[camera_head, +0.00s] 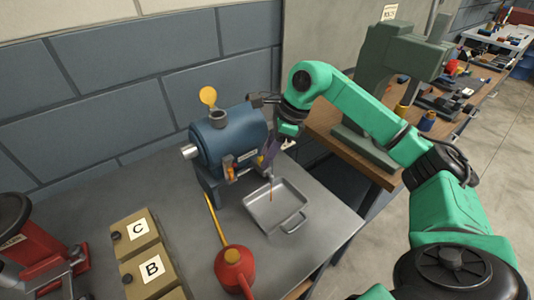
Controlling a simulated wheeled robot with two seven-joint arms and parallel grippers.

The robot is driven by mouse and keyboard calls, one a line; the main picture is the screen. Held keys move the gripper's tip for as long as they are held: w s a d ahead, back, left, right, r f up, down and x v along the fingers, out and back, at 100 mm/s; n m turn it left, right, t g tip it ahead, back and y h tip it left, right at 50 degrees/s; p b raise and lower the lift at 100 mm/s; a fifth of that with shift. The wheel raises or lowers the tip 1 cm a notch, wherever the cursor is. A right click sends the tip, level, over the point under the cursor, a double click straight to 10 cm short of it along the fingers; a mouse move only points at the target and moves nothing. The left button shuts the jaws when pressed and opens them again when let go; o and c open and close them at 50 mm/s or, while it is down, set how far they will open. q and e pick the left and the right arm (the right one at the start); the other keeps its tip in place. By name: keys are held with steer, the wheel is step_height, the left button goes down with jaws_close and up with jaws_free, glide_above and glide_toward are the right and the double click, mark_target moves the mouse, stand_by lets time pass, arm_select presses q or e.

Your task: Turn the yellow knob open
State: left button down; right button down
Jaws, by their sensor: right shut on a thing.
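The blue casing (232,138) lies on the grey bench, with a funnel-like neck and a raised yellow lid (208,96) on top. My right gripper (267,160) comes down at the casing's right front end. It is shut on what looks like the yellow knob (261,172), mostly hidden by the jaws. A thin brown streak (271,190) runs from below the gripper down into the grey metal tray (291,222); I cannot tell if it is liquid. My left gripper is not in view.
A red oil can (233,268) with a long yellow spout stands before the casing. Boxes marked C (137,231) and B (152,268) and a red machine (35,250) stand at left. A green press (385,80) stands on the wooden bench behind my arm.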

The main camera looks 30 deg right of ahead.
steer(key=shift+w+r+n+g+y+p, duration=0.15)
steer(key=shift+n+g, duration=0.1)
steer(key=shift+n, duration=0.6)
steer(key=shift+w+f+n+g+y+p, duration=0.15)
steer(key=shift+n+g, duration=0.1)
steer(key=shift+n, duration=0.6)
steer(key=shift+s, duration=0.1)
steer(key=c, duration=0.5)
jaws_free()
steer(key=shift+d+r, duration=0.1)
steer(key=shift+s, duration=0.2)
